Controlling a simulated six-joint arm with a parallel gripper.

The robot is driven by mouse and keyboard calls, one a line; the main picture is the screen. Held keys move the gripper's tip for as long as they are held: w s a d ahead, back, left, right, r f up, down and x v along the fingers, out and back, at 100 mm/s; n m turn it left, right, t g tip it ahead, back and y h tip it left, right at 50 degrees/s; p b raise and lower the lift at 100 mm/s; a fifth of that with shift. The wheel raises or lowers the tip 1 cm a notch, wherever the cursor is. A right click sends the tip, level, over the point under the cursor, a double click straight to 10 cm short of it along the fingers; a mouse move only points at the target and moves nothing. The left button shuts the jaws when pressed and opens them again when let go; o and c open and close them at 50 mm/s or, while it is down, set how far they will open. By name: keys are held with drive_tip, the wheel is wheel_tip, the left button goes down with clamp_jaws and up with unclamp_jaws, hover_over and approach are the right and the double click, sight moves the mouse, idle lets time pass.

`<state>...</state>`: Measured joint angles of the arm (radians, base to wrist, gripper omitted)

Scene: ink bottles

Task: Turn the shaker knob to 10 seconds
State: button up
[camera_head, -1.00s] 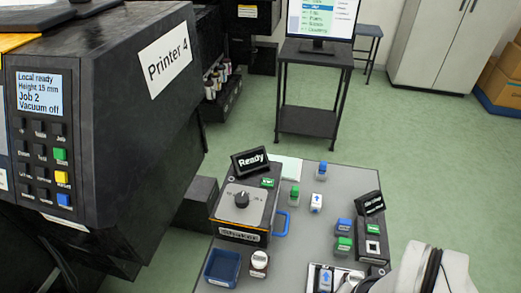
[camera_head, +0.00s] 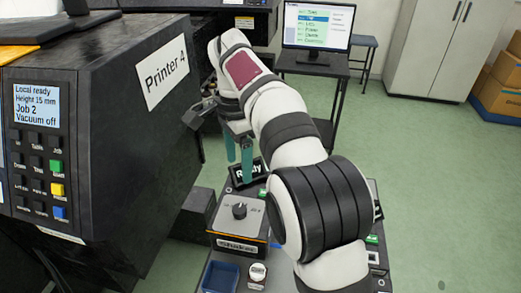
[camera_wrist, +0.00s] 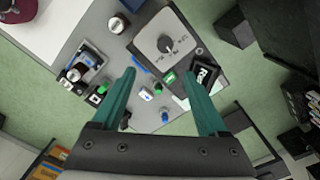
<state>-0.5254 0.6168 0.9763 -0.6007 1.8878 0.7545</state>
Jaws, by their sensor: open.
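The shaker (camera_head: 237,245) is a dark box with a light grey top plate. Its round dark knob (camera_head: 239,210) sits in the middle of that plate; in the wrist view the knob (camera_wrist: 165,43) shows with small scale marks around it, too small to read surely. My gripper (camera_head: 238,170) has two teal fingers, open and empty, pointing down. In the head view it hangs above and behind the knob, near the "Ready" display (camera_head: 252,172). In the wrist view the knob lies beyond the fingertips (camera_wrist: 159,72), between their lines and apart from them.
A blue tray (camera_head: 220,277) and a white-capped bottle (camera_head: 257,272) stand in front of the shaker. Several small bottles, such as a blue-capped one (camera_wrist: 164,116), stand on the grey table. Printer 4 (camera_head: 130,120) rises close on the left. My arm hides the table's right part.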

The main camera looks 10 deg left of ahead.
sight(239, 209)
drive_tip(key=f, duration=1)
drive_tip(key=a+f, duration=0.1)
drive_tip(key=f, duration=0.5)
drive_tip(key=shift+w, duration=0.2)
clamp_jaws()
